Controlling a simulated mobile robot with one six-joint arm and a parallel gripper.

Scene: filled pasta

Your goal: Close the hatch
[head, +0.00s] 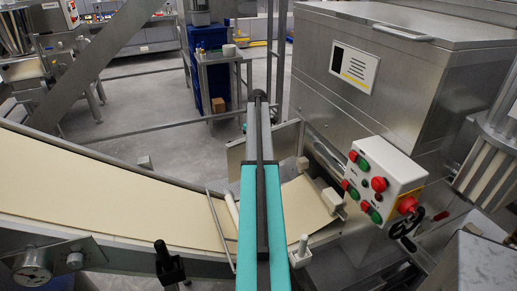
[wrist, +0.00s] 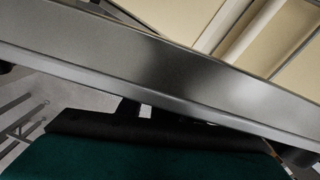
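A steel machine box stands at the right in the head view, with a flat lid (head: 415,24) and a pale bar handle (head: 403,33) on top. The lid looks flat on the box; I cannot tell whether this is the hatch meant. My teal and grey arm reaches away through the middle of the head view. My gripper's fingertips cannot be made out in either view. The wrist view shows a steel rail (wrist: 165,80) close up, with the cream belt (wrist: 185,15) beyond it. A teal and black part fills its lower edge.
A cream conveyor belt (head: 90,185) slopes in from the left. A control box (head: 383,178) with red and green buttons and a black handwheel (head: 404,226) stand at the right. A small metal table (head: 220,57) and open grey floor (head: 150,110) lie behind.

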